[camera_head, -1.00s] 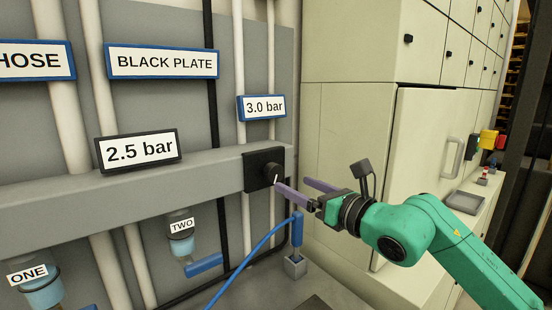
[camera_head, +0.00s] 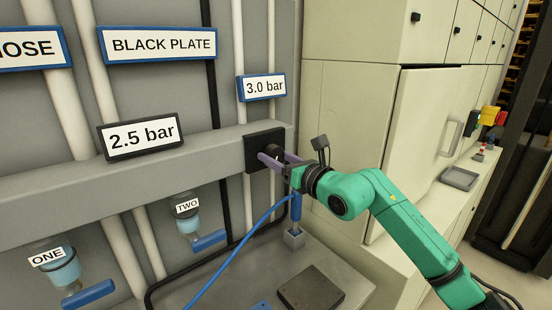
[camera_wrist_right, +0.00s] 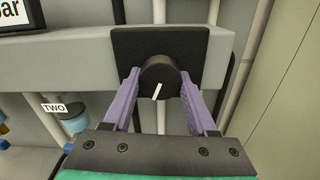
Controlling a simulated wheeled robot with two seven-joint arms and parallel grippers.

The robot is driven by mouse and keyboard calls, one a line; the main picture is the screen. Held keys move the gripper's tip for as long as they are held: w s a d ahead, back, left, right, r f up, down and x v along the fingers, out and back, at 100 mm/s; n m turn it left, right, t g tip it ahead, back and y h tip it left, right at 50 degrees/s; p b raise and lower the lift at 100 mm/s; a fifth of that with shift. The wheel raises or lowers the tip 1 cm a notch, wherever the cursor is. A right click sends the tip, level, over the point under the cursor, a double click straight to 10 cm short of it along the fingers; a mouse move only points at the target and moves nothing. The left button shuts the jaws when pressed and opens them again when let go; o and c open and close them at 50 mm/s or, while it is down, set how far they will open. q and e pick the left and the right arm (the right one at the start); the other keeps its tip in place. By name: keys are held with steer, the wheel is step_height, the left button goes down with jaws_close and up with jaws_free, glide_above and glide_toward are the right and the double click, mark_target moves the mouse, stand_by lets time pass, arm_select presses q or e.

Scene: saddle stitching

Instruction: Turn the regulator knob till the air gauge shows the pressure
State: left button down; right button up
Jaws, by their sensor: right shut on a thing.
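The regulator knob (camera_wrist_right: 160,78) is a black round knob with a white pointer line, on a black square plate (camera_wrist_right: 137,42) fixed to a grey rail. In the wrist view the pointer slants from upper right to lower left. My right gripper (camera_wrist_right: 158,85) is shut on the knob, one purple finger at each side. In the head view the right gripper (camera_head: 274,160) partly covers the knob (camera_head: 272,149). A sign (camera_head: 140,135) on the rail reads 2.5 bar, and a blue-framed sign (camera_head: 262,87) above the plate reads 3.0 bar. No gauge dial shows. My left gripper is out of view.
A blue hose (camera_head: 235,250) runs up below my right gripper. Cups labelled ONE (camera_head: 62,268) and TWO (camera_head: 188,222) hang under the rail. A cream cabinet (camera_head: 345,115) stands to the right. A dark plate (camera_head: 311,292) lies on the ledge below.

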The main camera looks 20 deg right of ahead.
steer(key=shift+f+m+b, duration=0.3)
steer(key=shift+m+b, duration=0.8)
steer(key=shift+b, duration=0.15)
steer(key=shift+a+r+m, duration=0.1)
steer(key=shift+r+m, duration=0.1)
steer(key=shift+m, duration=0.2)
steer(key=shift+r, duration=0.1)
steer(key=o, duration=1.4)
steer(key=shift+c, duration=0.2)
steer(key=shift+s, duration=0.1)
